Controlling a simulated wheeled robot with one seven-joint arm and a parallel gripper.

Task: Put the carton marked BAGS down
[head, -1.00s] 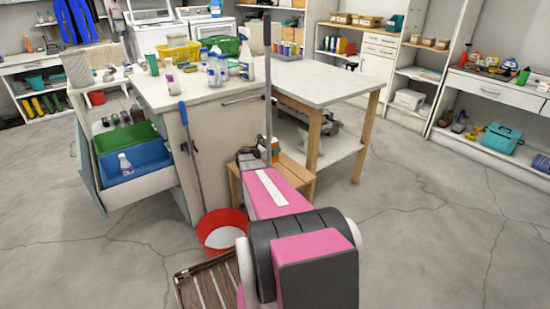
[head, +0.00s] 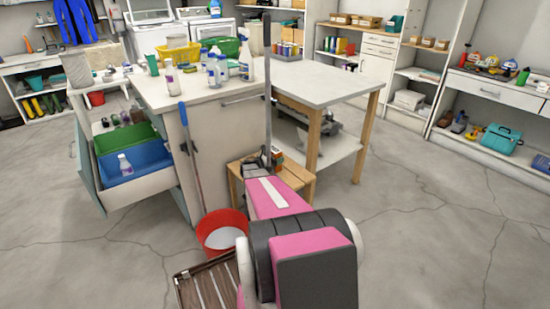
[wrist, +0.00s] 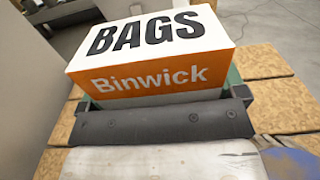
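The carton marked BAGS (wrist: 150,55) has a white top with black letters and an orange side reading Binwick. In the wrist view it sits between the green-edged fingers of my gripper (wrist: 160,95), which is shut on it. In the head view the carton shows as a small orange patch (head: 279,157), mostly hidden by my arm. It is over a low wooden slatted stool (head: 302,178), whose slats (wrist: 262,62) show around the carton in the wrist view. I cannot tell whether the carton touches the slats.
A white worktable (head: 335,80) stands behind the stool. A counter with bottles and an open drawer (head: 140,190) is to the left. The floor at right is clear.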

